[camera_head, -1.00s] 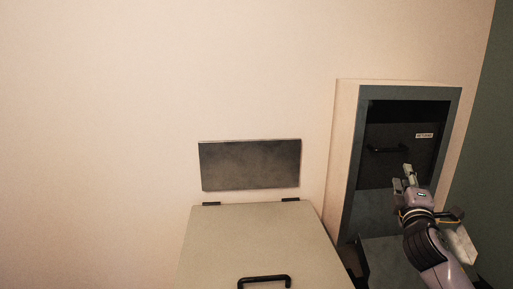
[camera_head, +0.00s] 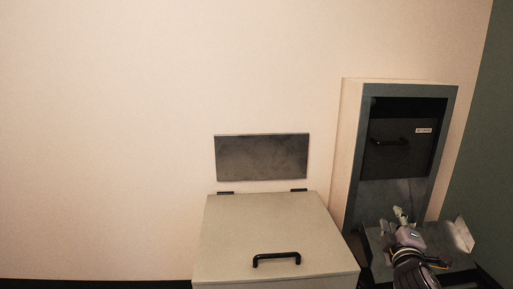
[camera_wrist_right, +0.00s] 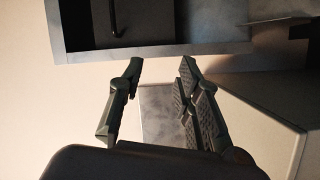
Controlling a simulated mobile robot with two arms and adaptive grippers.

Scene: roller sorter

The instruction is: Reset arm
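My right gripper (camera_head: 399,216) is low at the right in the head view, in front of the grey-framed wall cabinet (camera_head: 348,150) and over its metal ledge. In the right wrist view the gripper (camera_wrist_right: 160,72) has its two fingers apart with nothing between them. The cabinet has a dark panel with a black handle (camera_head: 389,142) and a small white label (camera_head: 424,130); the panel and its handle (camera_wrist_right: 114,18) also show at the top of the wrist view. My left gripper is not in view.
A pale box with a hinged lid (camera_head: 262,225) and a black handle (camera_head: 276,259) stands left of the cabinet. A flat grey plate (camera_head: 262,157) is on the wall above it. A green wall (camera_head: 482,170) is at the right. The left side is bare wall.

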